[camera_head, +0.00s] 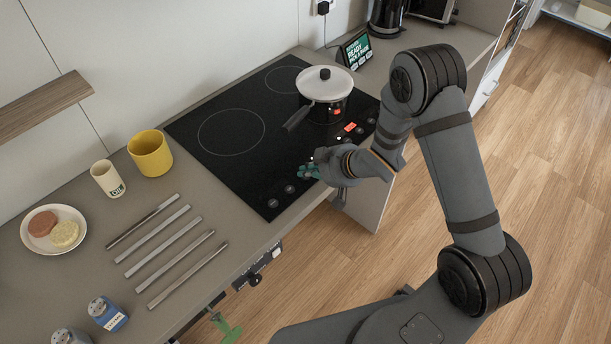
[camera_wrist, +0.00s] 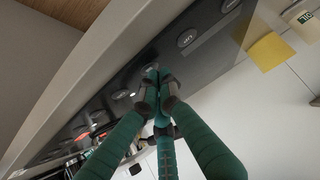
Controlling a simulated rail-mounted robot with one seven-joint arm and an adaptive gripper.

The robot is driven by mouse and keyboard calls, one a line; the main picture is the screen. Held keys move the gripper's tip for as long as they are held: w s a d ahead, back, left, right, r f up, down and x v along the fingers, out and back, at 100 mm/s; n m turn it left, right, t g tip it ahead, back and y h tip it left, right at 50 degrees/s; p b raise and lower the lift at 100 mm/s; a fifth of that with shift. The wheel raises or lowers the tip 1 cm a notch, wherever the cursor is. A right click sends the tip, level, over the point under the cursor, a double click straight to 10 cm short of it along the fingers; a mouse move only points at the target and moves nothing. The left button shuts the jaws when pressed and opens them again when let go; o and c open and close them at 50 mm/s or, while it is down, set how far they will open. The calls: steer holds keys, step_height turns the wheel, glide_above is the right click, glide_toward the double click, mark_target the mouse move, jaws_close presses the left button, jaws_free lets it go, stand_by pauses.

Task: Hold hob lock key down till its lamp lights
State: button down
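The black hob (camera_head: 215,165) is set into the counter, with a row of round touch keys along its front edge. One key (camera_head: 290,189) and another (camera_head: 273,203) show left of my gripper (camera_head: 308,171). My teal fingers are drawn together and empty, pointing down at the key row. In the wrist view my fingertips (camera_wrist: 158,77) meet over the hob's front strip, beside a round key (camera_wrist: 187,38). Contact cannot be told, and the fingers hide whatever key is under them. Key labels are too small to read, and I cannot identify the lock lamp.

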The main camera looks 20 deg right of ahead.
mark_target(307, 178)
steer(key=shift+s+f+b, duration=0.35)
steer(key=shift+f, duration=0.15)
stand_by(2.1)
steer(key=shift+w+r+p, duration=0.2)
steer(key=shift+r+p, duration=0.2)
steer(key=shift+r, duration=0.5)
steer(key=shift+w, duration=0.1)
steer(key=shift+r+p, duration=1.8)
steer(key=shift+r, duration=0.8)
steer(key=shift+f, duration=0.1)
